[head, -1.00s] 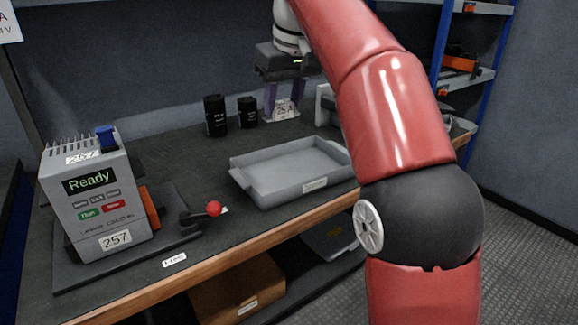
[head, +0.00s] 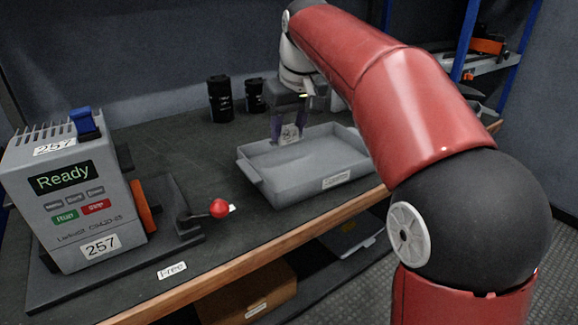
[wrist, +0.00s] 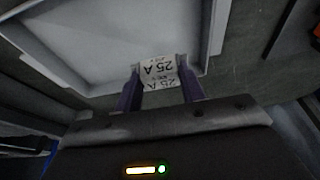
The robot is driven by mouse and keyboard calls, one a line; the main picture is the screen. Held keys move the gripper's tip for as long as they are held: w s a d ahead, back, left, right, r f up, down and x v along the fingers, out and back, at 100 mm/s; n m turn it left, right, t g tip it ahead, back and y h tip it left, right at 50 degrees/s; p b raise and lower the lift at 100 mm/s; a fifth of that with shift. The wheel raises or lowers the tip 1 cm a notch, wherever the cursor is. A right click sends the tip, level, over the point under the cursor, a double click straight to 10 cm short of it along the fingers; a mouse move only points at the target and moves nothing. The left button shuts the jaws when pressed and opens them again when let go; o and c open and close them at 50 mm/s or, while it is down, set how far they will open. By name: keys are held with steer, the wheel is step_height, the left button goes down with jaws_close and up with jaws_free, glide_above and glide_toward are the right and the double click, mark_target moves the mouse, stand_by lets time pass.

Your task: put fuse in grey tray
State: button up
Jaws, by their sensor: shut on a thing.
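My gripper (head: 289,136) is shut on a fuse (head: 290,133), a pale piece whose label reads 25 A. In the wrist view the fuse (wrist: 159,72) sits between the two purple fingers of my gripper (wrist: 160,80). The grey tray (head: 330,183) is a shallow, empty-looking rectangular box on the dark bench. In the head view the fuse shows at the tray's far edge; its exact height above the tray is hard to tell. In the wrist view the tray (wrist: 75,72) fills the top, and the fuse overlaps its near rim in the picture.
A grey device (head: 75,200) with a "Ready" screen stands at left, with a red-knobbed lever (head: 219,208) beside it. Two black cylinders (head: 221,100) stand behind the tray. Shelving with blue posts (head: 463,42) is at right.

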step_height(320, 180, down, 8)
steer(key=shift+r+b, duration=0.25)
steer(key=shift+b, duration=0.4)
steer(key=shift+f, duration=0.1)
steer(key=o, duration=1)
steer(key=p+v, duration=0.2)
steer(key=v, duration=0.9)
steer(key=s+d+f+m+t, duration=0.1)
steer(key=s+d+f+m, duration=0.25)
steer(key=s+d, duration=0.65)
steer(key=s+d+f, duration=0.1)
steer(key=s+f, duration=0.3)
steer(key=s+d+f+m+t+h, duration=0.1)
steer(key=s+f, duration=0.4)
steer(key=s+d+f+m, duration=0.1)
steer(key=s+f, duration=0.3)
steer(key=f, duration=0.1)
steer(key=shift+s+d+m+t+h, duration=0.25)
steer(key=shift+s+d+t+h, duration=0.05)
steer(key=shift+s+d, duration=0.1)
